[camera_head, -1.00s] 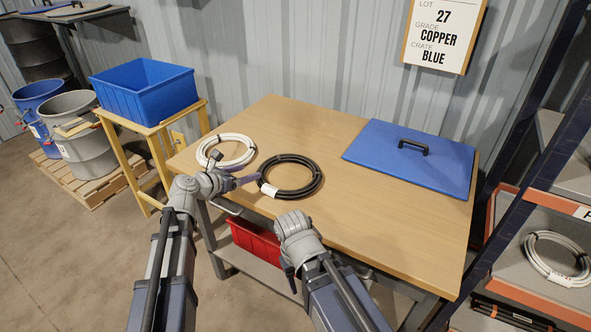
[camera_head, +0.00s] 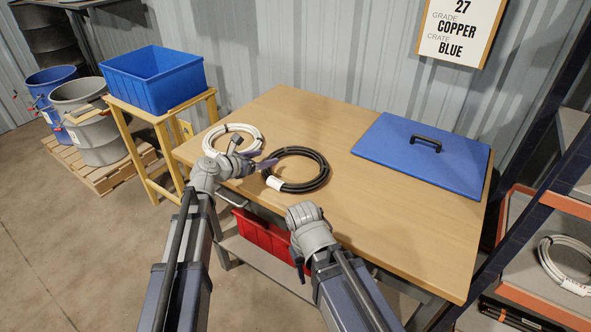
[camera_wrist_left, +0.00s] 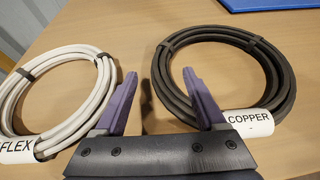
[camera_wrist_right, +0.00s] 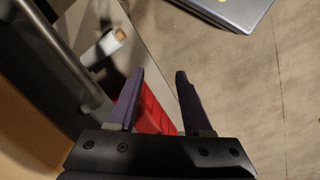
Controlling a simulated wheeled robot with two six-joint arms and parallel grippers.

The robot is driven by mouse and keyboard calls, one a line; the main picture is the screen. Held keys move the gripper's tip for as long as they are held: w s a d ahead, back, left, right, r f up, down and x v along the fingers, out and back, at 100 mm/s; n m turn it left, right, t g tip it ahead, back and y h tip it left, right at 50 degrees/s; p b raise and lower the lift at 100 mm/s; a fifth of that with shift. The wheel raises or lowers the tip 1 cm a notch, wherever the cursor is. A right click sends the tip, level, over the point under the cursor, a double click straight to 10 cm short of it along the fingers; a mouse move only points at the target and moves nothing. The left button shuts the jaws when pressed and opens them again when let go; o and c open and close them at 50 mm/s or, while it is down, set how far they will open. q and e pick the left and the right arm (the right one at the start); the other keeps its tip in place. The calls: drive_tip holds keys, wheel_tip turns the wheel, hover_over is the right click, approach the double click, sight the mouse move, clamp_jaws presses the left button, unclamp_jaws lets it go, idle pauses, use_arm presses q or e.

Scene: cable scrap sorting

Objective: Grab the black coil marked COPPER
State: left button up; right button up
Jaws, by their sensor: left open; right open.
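The black coil (camera_head: 326,172) lies flat on the wooden table. Its white tag reads COPPER in the left wrist view (camera_wrist_left: 248,123). A white coil (camera_head: 256,133) lies to its left, with a tag reading FLEX in the left wrist view (camera_wrist_left: 20,150). My left gripper (camera_head: 257,160) is open and empty at the front edge of the two coils. In the left wrist view its right finger is in front of the black coil's near left side, and its left finger is by the white coil. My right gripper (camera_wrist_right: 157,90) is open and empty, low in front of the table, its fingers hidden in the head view.
A blue crate (camera_head: 155,85) stands on a yellow stand at the left. A blue lid (camera_head: 385,150) with a black handle lies on the table's right part. A red bin (camera_head: 262,236) is under the table. The table's middle front is clear.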

sight(272, 154)
use_arm(q)
drive_tip(key=b+x, duration=0.1)
drive_tip(key=x, duration=0.4)
drive_tip(key=shift+w+r, duration=0.15)
drive_tip(key=shift+w, duration=0.05)
clamp_jaws()
idle(0.4)
idle(0.8)
